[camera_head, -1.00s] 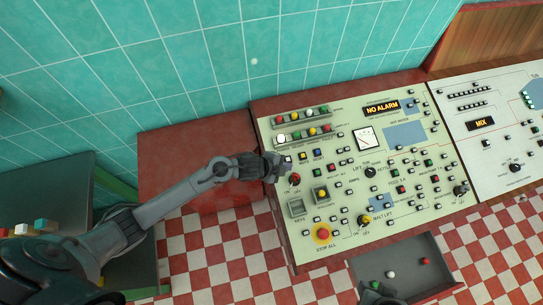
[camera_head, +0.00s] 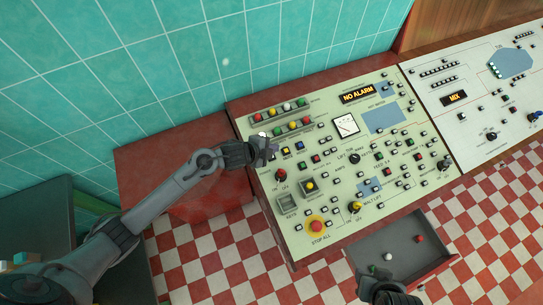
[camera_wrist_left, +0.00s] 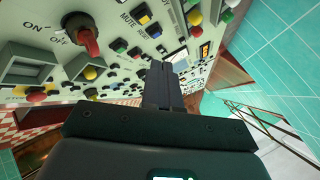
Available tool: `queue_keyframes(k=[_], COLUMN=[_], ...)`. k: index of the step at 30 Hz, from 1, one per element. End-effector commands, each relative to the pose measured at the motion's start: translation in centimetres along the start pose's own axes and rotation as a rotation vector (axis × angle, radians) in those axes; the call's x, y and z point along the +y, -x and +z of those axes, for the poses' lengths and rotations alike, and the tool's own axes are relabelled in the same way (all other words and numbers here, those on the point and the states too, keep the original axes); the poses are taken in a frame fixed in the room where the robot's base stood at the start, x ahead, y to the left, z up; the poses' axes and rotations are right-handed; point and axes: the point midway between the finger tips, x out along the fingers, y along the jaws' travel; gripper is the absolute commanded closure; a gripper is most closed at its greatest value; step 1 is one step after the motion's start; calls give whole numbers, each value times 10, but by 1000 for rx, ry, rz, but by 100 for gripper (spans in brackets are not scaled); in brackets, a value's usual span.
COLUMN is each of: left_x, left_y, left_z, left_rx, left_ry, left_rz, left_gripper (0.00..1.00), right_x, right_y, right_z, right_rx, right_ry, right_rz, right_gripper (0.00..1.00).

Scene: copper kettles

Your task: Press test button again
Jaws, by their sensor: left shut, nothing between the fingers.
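My left gripper (camera_head: 270,149) is shut and empty at the upper left corner of the cream control panel (camera_head: 330,215). Its tips are close to a row of small square buttons, with a yellow button (camera_head: 287,151) and a blue button (camera_head: 300,146) just to their right. The tips cover part of this row, and I cannot tell whether they touch. No test label is readable. In the left wrist view the closed fingers (camera_wrist_left: 165,85) point at the panel, with a red knob (camera_wrist_left: 88,38) to the left. My right gripper (camera_head: 388,295) is at the bottom edge; its fingers are unclear.
Two lamp strips (camera_head: 285,118) lie just above the left gripper. The NO ALARM display (camera_head: 358,93) is lit. A red stop button (camera_head: 317,226) is lower on the panel.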

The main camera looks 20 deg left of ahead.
Motion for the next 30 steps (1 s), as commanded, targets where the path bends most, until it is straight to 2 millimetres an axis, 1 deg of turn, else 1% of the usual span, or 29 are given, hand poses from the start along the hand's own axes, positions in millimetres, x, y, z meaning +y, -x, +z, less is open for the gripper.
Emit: queue_keyframes(k=[1,5,16,24,30], left_x=[4,10,33,41,42], left_y=[-5,-13,-44,-56,-58], left_z=[3,9,31,41,42], left_rx=[0,0,0,0,0], left_ry=[1,1,1,0,0], left_rz=[0,0,0,0,0], left_gripper=[100,100,100,100,100], right_x=[0,0,-2,-4,-4], right_y=[-6,-18,-61,-72,-72], right_z=[2,6,19,22,22], right_rx=[0,0,0,0,1], right_ry=[2,3,-1,-7,-8], right_rz=[2,2,0,-5,-5], right_gripper=[57,57,57,57,57])
